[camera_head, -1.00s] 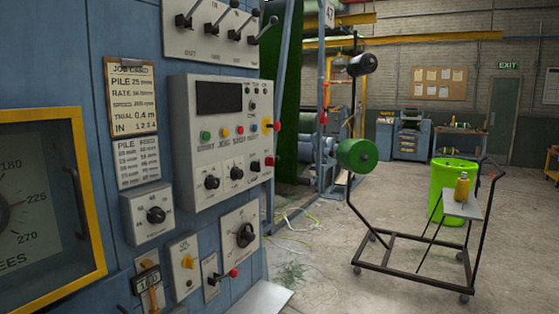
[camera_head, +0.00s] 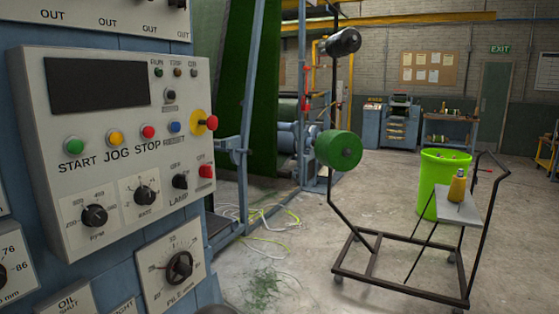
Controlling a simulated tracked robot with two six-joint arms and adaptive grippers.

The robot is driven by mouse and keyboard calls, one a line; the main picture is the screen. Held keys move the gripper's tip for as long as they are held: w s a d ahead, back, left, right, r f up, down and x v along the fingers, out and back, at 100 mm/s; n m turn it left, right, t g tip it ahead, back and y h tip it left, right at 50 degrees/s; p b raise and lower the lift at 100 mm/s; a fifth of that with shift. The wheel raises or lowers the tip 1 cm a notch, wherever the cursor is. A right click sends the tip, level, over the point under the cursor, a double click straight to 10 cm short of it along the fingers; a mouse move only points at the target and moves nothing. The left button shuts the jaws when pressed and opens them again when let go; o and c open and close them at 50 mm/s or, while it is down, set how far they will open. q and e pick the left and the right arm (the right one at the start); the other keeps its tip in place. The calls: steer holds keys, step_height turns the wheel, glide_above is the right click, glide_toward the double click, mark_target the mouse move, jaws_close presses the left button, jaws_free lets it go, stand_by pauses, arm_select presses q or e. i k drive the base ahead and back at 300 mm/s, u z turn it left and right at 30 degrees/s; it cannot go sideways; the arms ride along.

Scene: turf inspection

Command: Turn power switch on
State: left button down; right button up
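The control panel (camera_head: 110,170) is a pale box on the blue machine, close on the left. Its display (camera_head: 96,84) is dark. A small dark selector (camera_head: 169,96) sits under the small indicator lamps; its lettering is too small to read. I cannot tell which control is the power switch. START (camera_head: 74,146), JOG (camera_head: 114,138) and STOP (camera_head: 148,132) buttons are in a row, with a red mushroom button on a yellow disc (camera_head: 203,121) at the right edge. Neither gripper is in view.
A black-framed cart (camera_head: 400,285) carries a green roll (camera_head: 339,149) and a shelf with a yellow bottle (camera_head: 457,190). A bright green bin (camera_head: 430,200) stands behind it. Loose hoses (camera_head: 262,218) lie on the floor beside the machine. Open floor lies between machine and cart.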

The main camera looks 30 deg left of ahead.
mark_target(205, 171)
steer(key=u, duration=0.05)
steer(key=i, duration=1.3)
steer(key=u, duration=0.85)
steer(key=i, duration=0.75)
steer(key=u, duration=0.55)
steer(key=k, duration=0.9)
steer(key=u, duration=0.2)
steer(key=i, duration=0.9)
steer(key=z, duration=0.1)
